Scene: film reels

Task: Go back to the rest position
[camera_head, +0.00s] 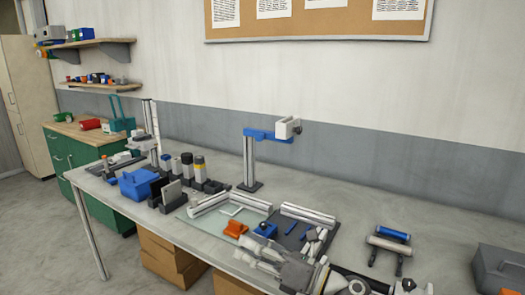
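My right gripper (246,250) is in the lower middle of the head view, over the front edge of the workbench (365,213). Its arm comes in from the bottom right and its fingers point left. The fingers look spread apart, with nothing seen between them. The gripper appears near an orange block (236,228) and a blue block (265,229); I cannot tell its height above the bench. My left gripper is not in view.
A grey post with a blue arm (250,160) stands mid-bench. Bottles (187,167), a blue box (138,183) and metal rails (308,214) stand around it. A roller stand (388,243) and a grey case (499,268) are at the right. Bare bench lies behind them.

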